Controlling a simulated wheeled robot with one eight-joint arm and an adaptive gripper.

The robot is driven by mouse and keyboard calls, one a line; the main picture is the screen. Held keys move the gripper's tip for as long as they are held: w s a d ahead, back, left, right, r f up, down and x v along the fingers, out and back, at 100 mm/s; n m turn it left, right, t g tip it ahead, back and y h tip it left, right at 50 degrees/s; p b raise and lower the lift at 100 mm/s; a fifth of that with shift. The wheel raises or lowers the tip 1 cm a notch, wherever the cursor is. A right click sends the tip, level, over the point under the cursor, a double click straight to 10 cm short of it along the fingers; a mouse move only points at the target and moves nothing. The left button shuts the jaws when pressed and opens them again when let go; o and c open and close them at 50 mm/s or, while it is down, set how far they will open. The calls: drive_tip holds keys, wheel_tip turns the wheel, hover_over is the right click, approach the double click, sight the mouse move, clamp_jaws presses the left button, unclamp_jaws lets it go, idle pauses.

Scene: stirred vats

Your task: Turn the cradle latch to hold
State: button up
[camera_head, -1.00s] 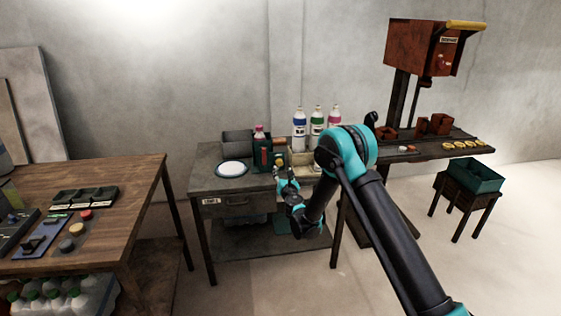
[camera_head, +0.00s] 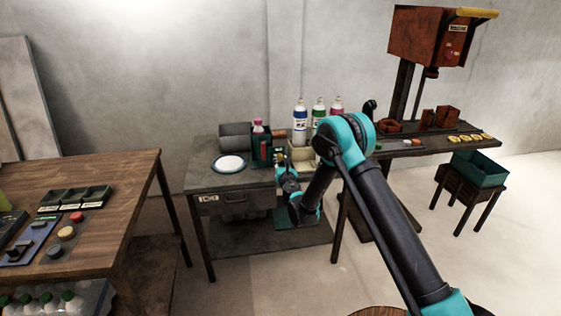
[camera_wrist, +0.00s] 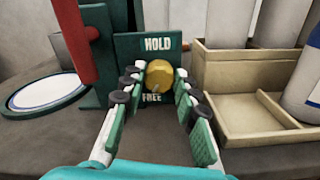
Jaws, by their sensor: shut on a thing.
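The cradle latch is a round yellow knob (camera_wrist: 159,75) on a dark green plate (camera_wrist: 128,48), with HOLD lettered above it and FREE below. A small pointer mark at the knob's lower edge lies near FREE. My gripper (camera_wrist: 158,82) is shut on the knob, its fingertips on the left and right sides. In the head view my gripper (camera_head: 283,168) is at the front of the green cradle (camera_head: 262,152), where the arm partly hides it. A bottle with a pink cap (camera_head: 257,126) stands in the cradle. A red upright part (camera_wrist: 75,40) shows left of the plate in the wrist view.
A white disc with a blue rim (camera_head: 229,163) lies left of the cradle on the grey bench (camera_head: 200,178). A beige divided tray (camera_wrist: 245,100) with bottles stands close on the right. A grey bin (camera_head: 234,136) is behind. A wooden table (camera_head: 110,220) stands at left.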

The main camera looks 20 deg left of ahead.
drive_tip(key=shift+c, duration=1.1)
